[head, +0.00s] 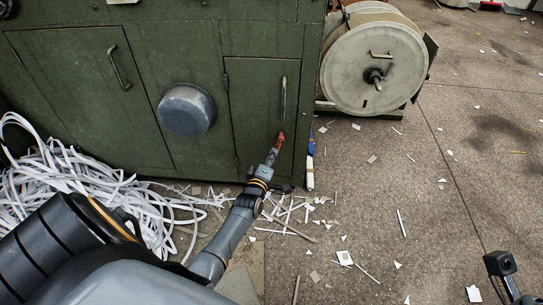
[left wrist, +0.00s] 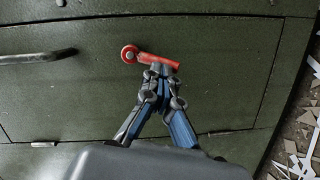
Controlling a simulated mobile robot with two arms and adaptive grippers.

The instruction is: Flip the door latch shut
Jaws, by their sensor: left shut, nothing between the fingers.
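The red door latch (head: 281,138) is on the narrow green cabinet door (head: 262,100), below its upright bar handle. In the left wrist view the latch (left wrist: 150,57) has a round pivot at the left, and its lever runs to the right, slightly downward. My left gripper (head: 272,156) is shut with nothing in it. In the left wrist view its fingertips (left wrist: 159,69) are right at the lower edge of the lever; whether they touch it I cannot tell. A dark part at the head view's lower right may be my right arm; no fingers show clearly there.
The door's bar handle (head: 283,97) stands out above the latch. A round metal bowl-shaped cover (head: 187,110) is at the left. A large reel (head: 372,68) stands at the right. White strips (head: 75,190) pile up at the left, and scraps litter the floor.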

